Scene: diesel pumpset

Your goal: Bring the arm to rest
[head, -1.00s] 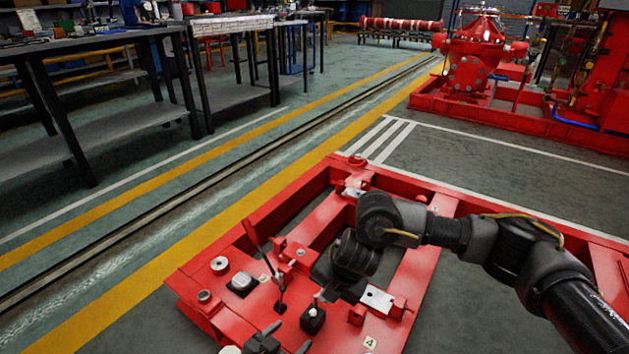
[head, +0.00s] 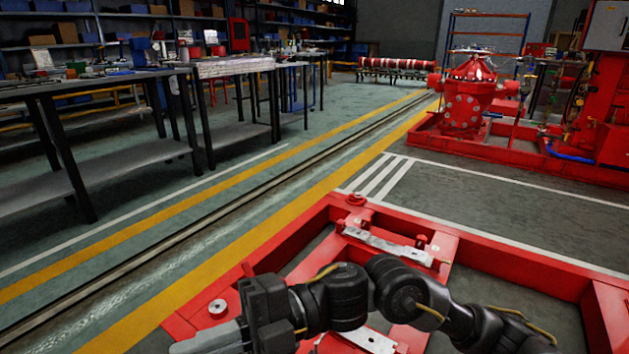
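My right arm comes in from the lower right and lies across the front of the red skid frame (head: 470,222). Its wrist and dark gripper body are at the bottom of the head view. My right gripper (head: 205,340) points left, with grey finger parts cut off by the lower edge. Whether its fingers are apart or together cannot be told. No held object shows. My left arm and gripper are out of view.
Dark workbenches (head: 100,82) stand at the left. A red pump (head: 467,102) stands on its own red base at the back right. A striped red roller (head: 398,64) lies farther back. The floor between the frame and benches is clear.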

